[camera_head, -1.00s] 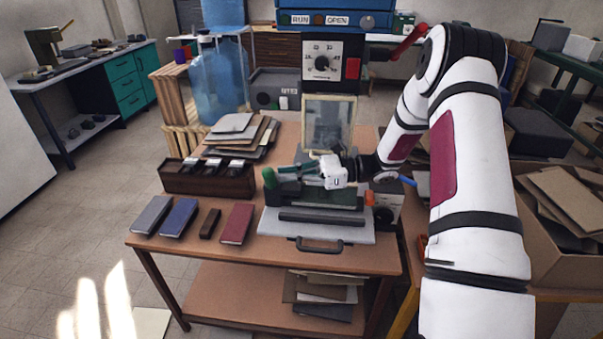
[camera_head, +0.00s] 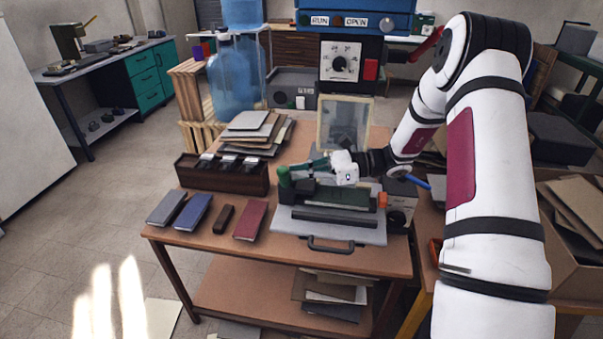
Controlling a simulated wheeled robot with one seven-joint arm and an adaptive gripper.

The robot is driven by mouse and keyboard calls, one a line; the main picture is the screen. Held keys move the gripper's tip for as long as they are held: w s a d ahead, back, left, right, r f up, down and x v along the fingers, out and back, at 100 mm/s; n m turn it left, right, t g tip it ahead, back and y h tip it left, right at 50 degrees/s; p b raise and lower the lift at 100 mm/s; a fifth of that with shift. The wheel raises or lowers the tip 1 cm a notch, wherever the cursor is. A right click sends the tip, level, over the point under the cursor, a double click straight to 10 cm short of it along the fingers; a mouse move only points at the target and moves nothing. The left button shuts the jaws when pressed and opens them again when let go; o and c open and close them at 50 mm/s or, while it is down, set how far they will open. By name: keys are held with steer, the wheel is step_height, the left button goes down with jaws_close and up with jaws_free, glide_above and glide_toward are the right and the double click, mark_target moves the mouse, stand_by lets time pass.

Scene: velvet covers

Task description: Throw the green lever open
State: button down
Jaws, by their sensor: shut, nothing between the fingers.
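The green lever (camera_head: 284,177) shows as an upright, rounded green knob at the left end of a dark green device (camera_head: 345,196), which sits on a grey plate (camera_head: 350,235) on the brown table. My gripper (camera_head: 303,168) reaches in from the right above the device. Its white body is just right of the lever, and its slim dark fingers are shut and point left toward the knob. They hold nothing. The fingertips are close to the knob, but I cannot tell whether they touch it. The lever's lower part is partly hidden.
A press with a dial (camera_head: 341,65) and framed clear panel (camera_head: 344,125) stands behind the device. A dark slotted holder (camera_head: 222,175), notebooks (camera_head: 192,212) and grey sheets (camera_head: 255,133) lie left. An orange knob (camera_head: 382,199) is right. The front-left tabletop is partly free.

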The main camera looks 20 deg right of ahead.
mark_target(280, 167)
steer(key=shift+w+a+r, duration=0.1)
steer(key=shift+a+r, duration=0.05)
steer(key=shift+a, duration=0.05)
steer(key=a+h, duration=0.1)
steer(key=w+g+h+p, duration=0.1)
steer(key=h, duration=0.1)
steer(key=a+r+h, duration=0.1)
steer(key=shift+w+a+r+g+p, duration=0.1)
steer(key=shift+w+a+g+p, duration=0.05)
steer(key=shift+a+g+p, duration=0.2)
steer(key=h, duration=0.1)
steer(key=w+a+g+h, duration=0.1)
steer(key=shift+a+m+h, duration=0.2)
steer(key=shift+m+h, duration=0.2)
steer(key=g+h, duration=0.1)
steer(key=w+a+h, duration=0.1)
steer(key=shift+a+f+g+h, duration=0.15)
steer(key=shift+f+g+h, duration=0.2)
steer(key=shift+h, duration=0.05)
steer(key=shift+r, duration=0.1)
steer(key=shift+r, duration=0.75)
